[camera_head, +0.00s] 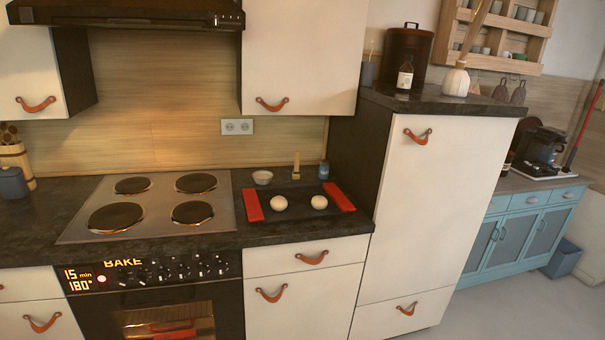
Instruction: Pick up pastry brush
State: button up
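The pastry brush (296,163) is a small upright shape with a pale wooden handle and a darker lower end. It stands at the back of the dark counter, behind a dark tray (299,193) with red ends. Its lower end is too small to make out clearly, and I cannot tell whether it rests on the counter or in something. Two pale dough balls, a left one (279,203) and a right one (319,202), lie on the tray. My gripper is not in view.
A small pale bowl (262,177) stands left of the brush and a small blue jar (324,170) stands right of it. A stove top (152,207) lies to the left. A tall white cabinet (432,190) rises on the right. Open floor (500,315) shows at lower right.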

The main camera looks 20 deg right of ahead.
aim_at(296, 175)
jog(key=z, duration=0.4)
jog(key=i, duration=0.85)
jog(key=z, duration=0.4)
jog(key=i, duration=1.4)
jog(key=u, duration=0.65)
jog(key=i, duration=0.95)
jog(key=u, duration=0.1)
